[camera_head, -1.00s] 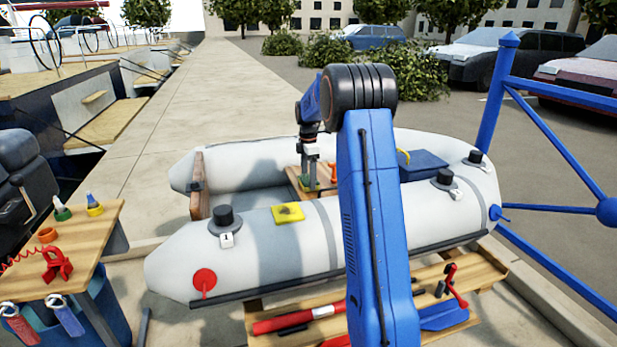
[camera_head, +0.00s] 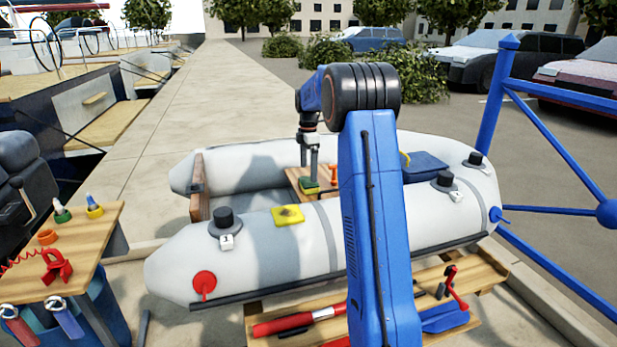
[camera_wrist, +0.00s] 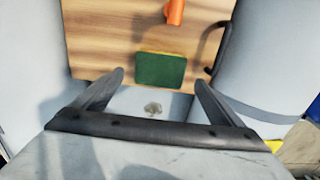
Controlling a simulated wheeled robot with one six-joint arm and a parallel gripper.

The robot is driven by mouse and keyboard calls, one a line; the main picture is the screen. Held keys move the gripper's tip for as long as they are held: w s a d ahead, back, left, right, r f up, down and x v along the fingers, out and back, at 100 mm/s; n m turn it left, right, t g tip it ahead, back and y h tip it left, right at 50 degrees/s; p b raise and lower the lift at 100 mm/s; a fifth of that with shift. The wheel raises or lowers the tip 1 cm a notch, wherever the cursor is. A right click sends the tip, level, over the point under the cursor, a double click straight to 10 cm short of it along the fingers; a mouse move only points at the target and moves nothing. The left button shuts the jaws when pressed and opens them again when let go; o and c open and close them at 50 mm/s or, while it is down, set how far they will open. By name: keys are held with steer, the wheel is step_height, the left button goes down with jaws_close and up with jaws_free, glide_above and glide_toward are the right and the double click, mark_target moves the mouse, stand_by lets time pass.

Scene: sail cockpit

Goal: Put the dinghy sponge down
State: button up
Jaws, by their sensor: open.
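The dinghy sponge (camera_head: 310,187), green on top with a yellow-orange edge, lies flat on the wooden thwart (camera_head: 325,194) inside the grey inflatable dinghy (camera_head: 280,255). In the wrist view the sponge (camera_wrist: 160,69) sits near the thwart's edge, ahead of the fingers. My gripper (camera_head: 310,178) is just above the sponge, pointing down. In the wrist view my gripper (camera_wrist: 158,78) has its fingers spread wide to either side, with nothing held between them.
An orange item (camera_wrist: 174,12) stands on the thwart beyond the sponge, and a black handle (camera_wrist: 221,50) is to the right. A yellow patch (camera_head: 288,215) lies on the near tube. A blue box (camera_head: 424,165) is at the right.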

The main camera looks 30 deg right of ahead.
mark_target(308, 181)
step_height(308, 181, up, 7)
steer(key=shift+r, duration=0.2)
steer(key=s+a+r+m+t, duration=0.1)
steer(key=s+a+r+m, duration=0.25)
steer(key=s+a, duration=0.7)
steer(key=s+a+r+m+t, duration=0.1)
steer(key=s+a+r+m, duration=0.25)
steer(key=s+a, duration=0.7)
steer(key=s+a+f+m+t, duration=0.1)
steer(key=s+f, duration=0.3)
steer(key=s, duration=0.5)
steer(key=s+a+f+m+t, duration=0.1)
steer(key=s+a+f+m, duration=0.3)
steer(key=s, duration=0.5)
steer(key=s+a+f+m, duration=0.2)
steer(key=s+f, duration=0.2)
steer(key=s, duration=0.5)
steer(key=shift+a+m+t, duration=0.25)
steer(key=shift+m+t, duration=0.15)
steer(key=shift+o, duration=0.5)
steer(key=shift+r, duration=0.15)
